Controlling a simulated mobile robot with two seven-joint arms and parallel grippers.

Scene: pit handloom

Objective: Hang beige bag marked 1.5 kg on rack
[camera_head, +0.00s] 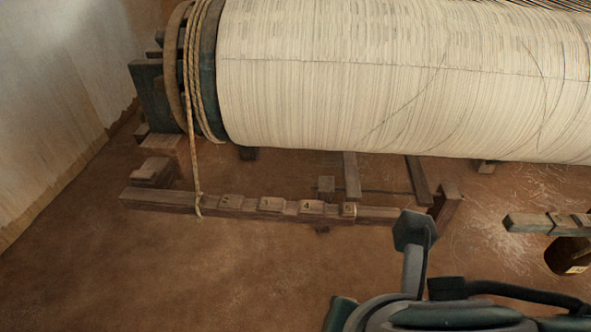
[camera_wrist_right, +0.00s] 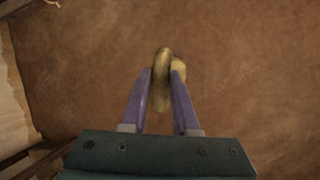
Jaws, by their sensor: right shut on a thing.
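In the right wrist view, my right gripper (camera_wrist_right: 162,78) is shut on a small yellowish-beige thing, which looks like the top of the beige bag (camera_wrist_right: 180,93). It has a rounded, loop-like part between the purple fingertips. It is blurred, and no 1.5 kg mark can be read. Bare brown floor lies behind it. In the head view, a short wooden bar that looks like the rack (camera_head: 528,223) is at the right edge, partly cut off. A dark brown bag (camera_head: 562,257) with a pale label is just under it. Neither gripper shows in the head view.
A big roller wound with white thread (camera_head: 400,80) spans the back. A low wooden beam (camera_head: 165,200) with numbered blocks lies before it, and a rope (camera_head: 193,160) hangs onto it. A pale wall (camera_head: 60,100) stands at left. The front-left floor is clear.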

